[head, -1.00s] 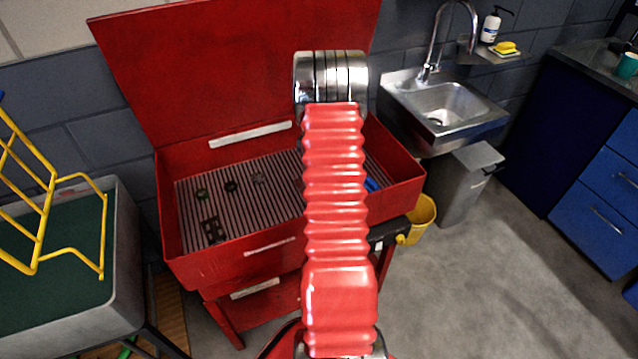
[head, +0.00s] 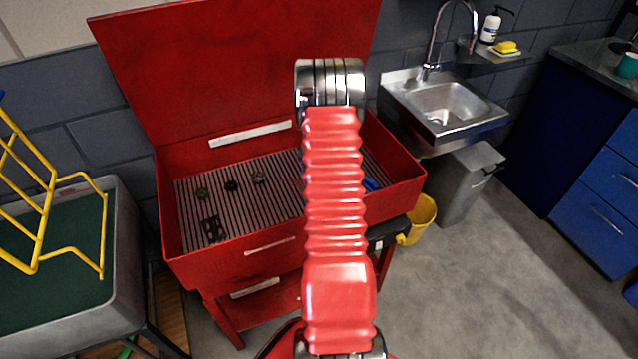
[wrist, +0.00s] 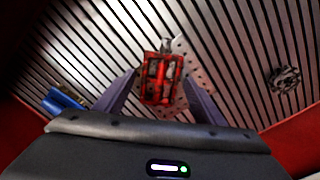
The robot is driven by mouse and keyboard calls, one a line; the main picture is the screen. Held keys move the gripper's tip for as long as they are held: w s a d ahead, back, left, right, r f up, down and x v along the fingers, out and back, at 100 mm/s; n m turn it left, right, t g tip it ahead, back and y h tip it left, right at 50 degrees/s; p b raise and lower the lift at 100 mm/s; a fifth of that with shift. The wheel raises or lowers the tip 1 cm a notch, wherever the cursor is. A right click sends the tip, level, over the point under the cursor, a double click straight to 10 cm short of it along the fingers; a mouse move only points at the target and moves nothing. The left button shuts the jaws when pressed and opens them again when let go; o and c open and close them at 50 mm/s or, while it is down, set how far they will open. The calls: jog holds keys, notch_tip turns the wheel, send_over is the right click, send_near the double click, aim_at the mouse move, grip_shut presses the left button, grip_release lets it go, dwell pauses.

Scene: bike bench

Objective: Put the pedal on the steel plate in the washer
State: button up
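The red pedal (wrist: 161,79) shows in the wrist view, over the perforated steel plate (wrist: 194,72) on the slatted floor of the red washer (head: 185,262). The pedal appears to lie on the plate, with its metal spindle pointing to the top of the picture. My gripper (wrist: 161,77) is open, with one dark finger on each side of the pedal and narrow gaps between. In the head view my arm hides the pedal, the plate and my gripper.
In the washer lie a blue object (head: 370,184), a grey round part (head: 259,178), a green part (head: 203,193) and a dark flat part (head: 212,229). A toothed metal part (wrist: 285,79) is right in the wrist view. The raised lid (head: 220,70) stands behind.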

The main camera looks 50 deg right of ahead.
notch_tip(320, 180, up, 12)
jog(key=shift+r, duration=0.15)
dwell(0.7)
dwell(0.7)
jog(key=w+a+r+n+t+h, duration=0.15)
jog(key=a+r+n, duration=0.25)
jog(key=a+r, duration=0.8)
jog(key=w+a+r+n+t, duration=0.1)
jog(key=w+a+r+n, duration=0.15)
jog(key=a+r, duration=0.85)
jog(key=s+a+n+t, duration=0.1)
jog(key=s+a+n, duration=0.3)
jog(key=a, duration=0.9)
jog(key=s+a+n+t+y, duration=0.1)
jog(key=s+a+n, duration=0.3)
jog(key=s+a, duration=0.7)
jog(key=shift+s+a+f+n+t, duration=0.3)
jog(key=shift+a+t, duration=0.25)
jog(key=shift+a, duration=0.4)
jog(key=shift+w+y, duration=0.1)
jog(key=shift+y, duration=0.15)
